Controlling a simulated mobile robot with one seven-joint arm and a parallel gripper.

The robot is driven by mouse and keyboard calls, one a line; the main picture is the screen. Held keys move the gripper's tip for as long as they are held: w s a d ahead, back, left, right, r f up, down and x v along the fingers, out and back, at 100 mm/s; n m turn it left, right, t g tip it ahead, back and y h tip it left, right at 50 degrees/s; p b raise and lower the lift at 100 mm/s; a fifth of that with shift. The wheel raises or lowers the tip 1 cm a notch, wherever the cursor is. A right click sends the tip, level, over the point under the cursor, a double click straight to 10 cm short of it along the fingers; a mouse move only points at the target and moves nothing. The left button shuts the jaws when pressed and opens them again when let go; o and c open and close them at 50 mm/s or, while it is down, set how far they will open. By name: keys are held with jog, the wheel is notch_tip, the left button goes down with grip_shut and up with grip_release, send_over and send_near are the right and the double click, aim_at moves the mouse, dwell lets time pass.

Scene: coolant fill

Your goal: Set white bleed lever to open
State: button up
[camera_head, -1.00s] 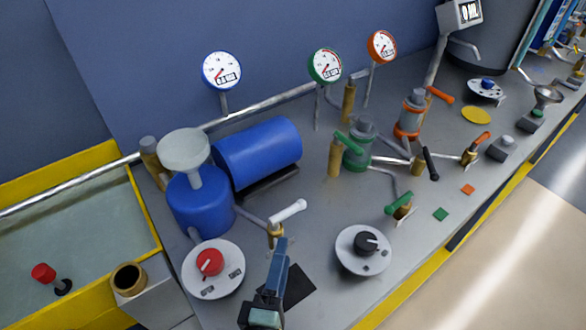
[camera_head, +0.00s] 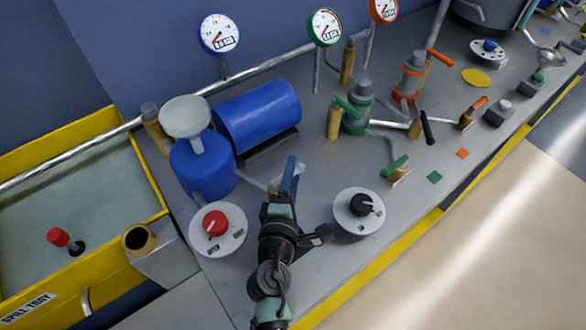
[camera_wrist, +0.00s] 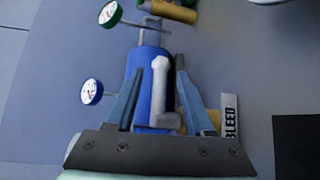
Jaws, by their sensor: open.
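The white bleed lever (camera_wrist: 159,88) stands in the wrist view between my two fingers, with a gap to each side. Its brass valve body (camera_wrist: 213,120) shows partly behind the right finger, beside a plate marked BLEED (camera_wrist: 230,117). My gripper (camera_wrist: 159,75) is open and empty around the lever. In the head view my gripper (camera_head: 290,166) reaches over the valve and hides most of the lever. Only pale bits of the lever show beside the fingers there. I cannot tell whether either finger touches it.
A blue pot with a grey funnel (camera_head: 186,118) and a blue cylinder (camera_head: 257,115) stand behind the valve. A red-knob dial (camera_head: 218,228) is left of my arm, a black-knob dial (camera_head: 359,212) right. A green-handled valve (camera_head: 396,168) stands further right. A yellow spill tray (camera_head: 32,292) is far left.

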jog(key=shift+w+d+f, duration=0.1)
jog(key=shift+w+d, duration=0.05)
jog(key=shift+w, duration=0.4)
grip_shut()
dwell(1.1)
